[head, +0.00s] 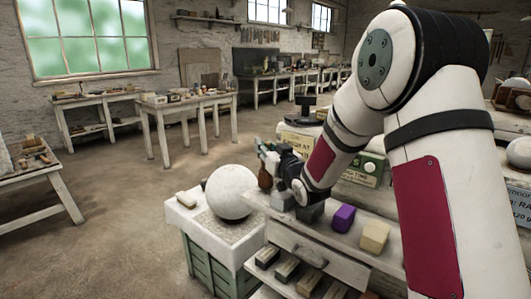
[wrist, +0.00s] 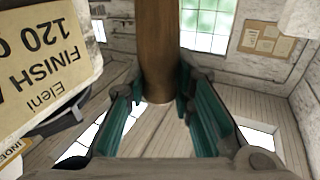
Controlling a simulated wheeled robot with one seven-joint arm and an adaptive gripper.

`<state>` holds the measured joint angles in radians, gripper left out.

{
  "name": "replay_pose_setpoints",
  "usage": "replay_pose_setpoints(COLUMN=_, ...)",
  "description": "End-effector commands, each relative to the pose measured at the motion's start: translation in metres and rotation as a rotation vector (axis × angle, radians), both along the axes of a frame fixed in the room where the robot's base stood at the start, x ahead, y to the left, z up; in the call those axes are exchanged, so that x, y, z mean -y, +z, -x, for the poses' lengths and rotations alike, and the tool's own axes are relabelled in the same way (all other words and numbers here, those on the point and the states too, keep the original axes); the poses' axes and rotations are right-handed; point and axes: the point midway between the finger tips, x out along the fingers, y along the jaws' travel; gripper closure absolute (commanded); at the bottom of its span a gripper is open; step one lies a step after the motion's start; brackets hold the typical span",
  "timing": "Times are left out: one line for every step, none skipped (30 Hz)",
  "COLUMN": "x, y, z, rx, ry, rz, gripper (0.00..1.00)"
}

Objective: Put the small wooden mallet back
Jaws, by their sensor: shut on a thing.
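My gripper (head: 266,149) is at the left end of my arm, over the left end of a workbench (head: 318,243). Its teal fingers are shut on a brown wooden piece, taken to be the small wooden mallet (head: 265,177), which hangs below the fingers. In the wrist view the mallet (wrist: 158,45) shows as a smooth brown cylinder between the two teal fingers (wrist: 160,82), with one end visible. The rest of it runs out of the frame. I cannot tell whether its lower end touches the bench. No clear resting place for the mallet can be made out.
A large white plaster sphere (head: 231,192) sits on a white-topped green crate (head: 212,266), left of the gripper. A purple block (head: 343,217) and a cream block (head: 375,236) stand on the bench to the right. A finish sign (wrist: 45,45) is close by. Floor at left is open.

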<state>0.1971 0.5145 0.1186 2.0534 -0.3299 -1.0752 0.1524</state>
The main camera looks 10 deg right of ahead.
Motion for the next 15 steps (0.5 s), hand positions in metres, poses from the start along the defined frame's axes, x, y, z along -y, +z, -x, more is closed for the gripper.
replay_pose_setpoints(x=0.000, y=-0.009, z=0.000, rx=-0.003, ry=0.000, rz=0.000, gripper=1.00)
replay_pose_setpoints(x=0.000, y=-0.013, z=0.000, rx=-0.003, ry=0.000, rz=0.000, gripper=1.00)
replay_pose_setpoints(x=0.000, y=-0.016, z=0.000, rx=-0.001, ry=0.000, rz=-0.001, gripper=1.00)
replay_pose_setpoints(x=0.000, y=-0.017, z=0.000, rx=0.000, ry=0.000, rz=0.000, gripper=1.00)
replay_pose_setpoints(x=0.000, y=-0.017, z=0.000, rx=0.001, ry=0.000, rz=0.000, gripper=1.00)
replay_pose_setpoints(x=0.000, y=-0.017, z=0.000, rx=0.001, ry=0.000, rz=0.000, gripper=1.00)
replay_pose_setpoints(x=0.000, y=-0.016, z=0.000, rx=0.002, ry=0.000, rz=0.000, gripper=1.00)
replay_pose_setpoints(x=0.000, y=-0.016, z=0.000, rx=0.002, ry=0.000, rz=0.000, gripper=1.00)
replay_pose_setpoints(x=0.000, y=-0.016, z=0.000, rx=0.002, ry=0.000, rz=0.000, gripper=1.00)
replay_pose_setpoints(x=0.000, y=-0.016, z=0.000, rx=0.001, ry=0.000, rz=0.000, gripper=1.00)
replay_pose_setpoints(x=0.000, y=-0.016, z=0.000, rx=0.001, ry=0.000, rz=0.000, gripper=1.00)
replay_pose_setpoints(x=0.000, y=-0.017, z=0.000, rx=0.001, ry=0.000, rz=0.000, gripper=1.00)
replay_pose_setpoints(x=0.000, y=-0.018, z=0.000, rx=0.001, ry=0.000, rz=0.000, gripper=1.00)
replay_pose_setpoints(x=0.000, y=-0.019, z=0.000, rx=0.001, ry=0.000, rz=0.000, gripper=1.00)
replay_pose_setpoints(x=0.000, y=-0.020, z=0.000, rx=0.001, ry=0.000, rz=0.000, gripper=1.00)
